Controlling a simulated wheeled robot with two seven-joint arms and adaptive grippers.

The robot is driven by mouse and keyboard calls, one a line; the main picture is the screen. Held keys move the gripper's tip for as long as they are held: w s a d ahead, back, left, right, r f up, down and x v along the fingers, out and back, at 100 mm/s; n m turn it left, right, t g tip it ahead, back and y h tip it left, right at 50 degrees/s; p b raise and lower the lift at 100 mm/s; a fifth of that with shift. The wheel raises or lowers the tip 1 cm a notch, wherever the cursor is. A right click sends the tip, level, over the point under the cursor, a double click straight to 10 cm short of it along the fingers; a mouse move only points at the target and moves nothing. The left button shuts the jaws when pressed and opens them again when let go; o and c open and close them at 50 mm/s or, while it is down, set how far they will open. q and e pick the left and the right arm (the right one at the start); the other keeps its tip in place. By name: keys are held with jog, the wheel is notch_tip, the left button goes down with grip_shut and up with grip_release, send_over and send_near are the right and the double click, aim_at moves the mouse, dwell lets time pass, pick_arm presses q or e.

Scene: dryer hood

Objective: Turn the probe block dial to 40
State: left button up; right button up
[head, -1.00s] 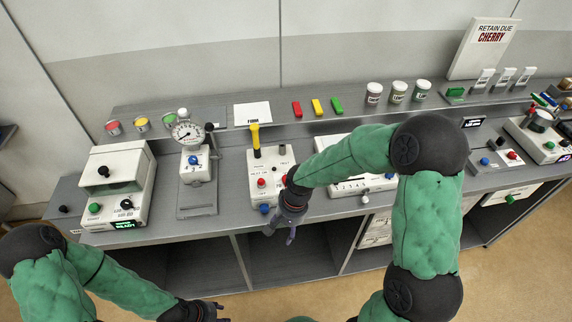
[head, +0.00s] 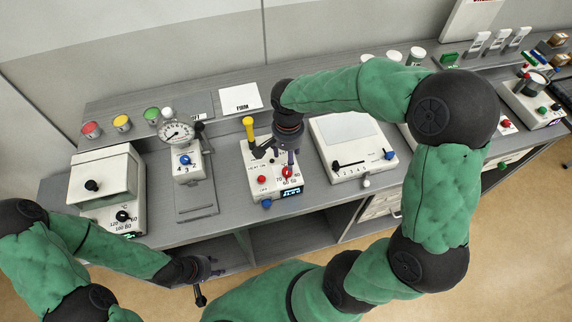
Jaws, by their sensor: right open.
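The probe block (head: 262,163) is a white box with a yellow-handled probe (head: 249,127) standing at its back left. Its red dial (head: 287,172) is at the front right, with numbers printed around it; I cannot read its exact setting. A lit display (head: 291,191) is below the dial. My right gripper (head: 275,158) is open and points down just above the block, with one finger close behind the dial; I cannot tell whether it touches. My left gripper (head: 212,268) is low in front of the bench, and its finger opening is unclear.
A red button (head: 262,180) and a blue knob (head: 267,203) are also on the block. A gauge stand (head: 187,160) is to its left, a white box with a slider (head: 352,145) to its right. The white oven-like box (head: 105,185) is at the far left.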

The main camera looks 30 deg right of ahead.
aim_at(287, 172)
notch_tip(287, 172, down, 8)
jog(key=shift+w+r+b, duration=0.1)
jog(key=shift+b, duration=0.35)
